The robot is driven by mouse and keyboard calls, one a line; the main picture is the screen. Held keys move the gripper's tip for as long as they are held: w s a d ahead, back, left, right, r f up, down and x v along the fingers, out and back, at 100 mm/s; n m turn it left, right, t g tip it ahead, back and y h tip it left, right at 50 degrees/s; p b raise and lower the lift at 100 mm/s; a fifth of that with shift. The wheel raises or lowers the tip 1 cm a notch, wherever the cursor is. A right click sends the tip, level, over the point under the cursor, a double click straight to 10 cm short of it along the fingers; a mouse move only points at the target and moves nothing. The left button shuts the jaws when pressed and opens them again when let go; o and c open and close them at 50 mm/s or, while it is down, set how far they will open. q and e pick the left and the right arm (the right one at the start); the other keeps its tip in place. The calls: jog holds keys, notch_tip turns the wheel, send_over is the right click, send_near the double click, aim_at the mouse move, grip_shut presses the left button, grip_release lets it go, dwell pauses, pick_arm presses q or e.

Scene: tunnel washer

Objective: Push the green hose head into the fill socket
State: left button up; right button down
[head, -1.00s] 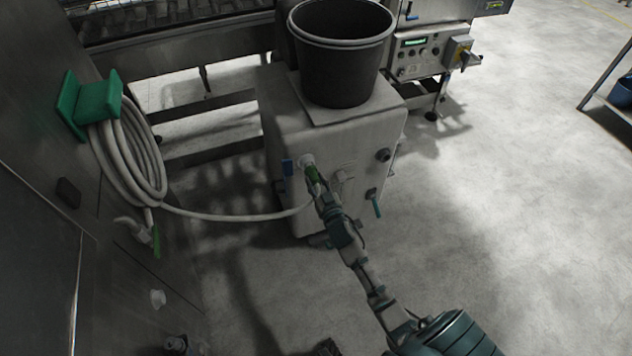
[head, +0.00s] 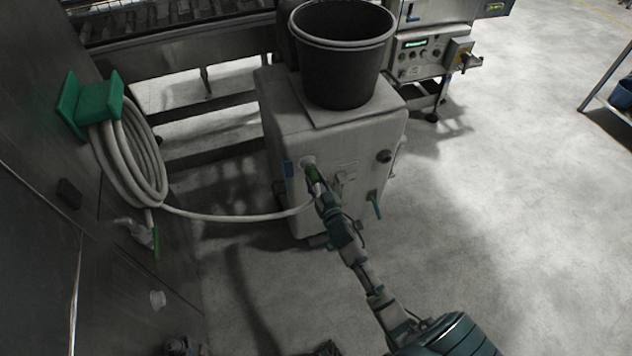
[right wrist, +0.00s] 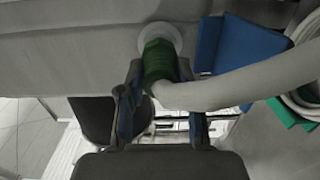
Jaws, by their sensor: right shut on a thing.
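The green hose head (head: 313,174) is held by my right gripper (head: 319,188) at the front of the grey cabinet (head: 335,160). The white fill socket (head: 307,161) is just beyond it. In the right wrist view, the fingers of my right gripper (right wrist: 160,105) are shut around the green hose head (right wrist: 159,62). Its far end meets or overlaps the white socket ring (right wrist: 170,33); I cannot tell how deep it sits. The white hose bends off to the right there. A dark shape (head: 185,346) at the bottom edge may be my left gripper; its jaws are unclear.
The white hose (head: 235,217) runs from a coil on a green wall holder (head: 97,108) to the cabinet. A black bucket (head: 342,75) stands on the cabinet. Open floor lies to the right.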

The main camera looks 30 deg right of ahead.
jog(key=c, duration=0.7)
grip_release()
jog(key=v, duration=1.2)
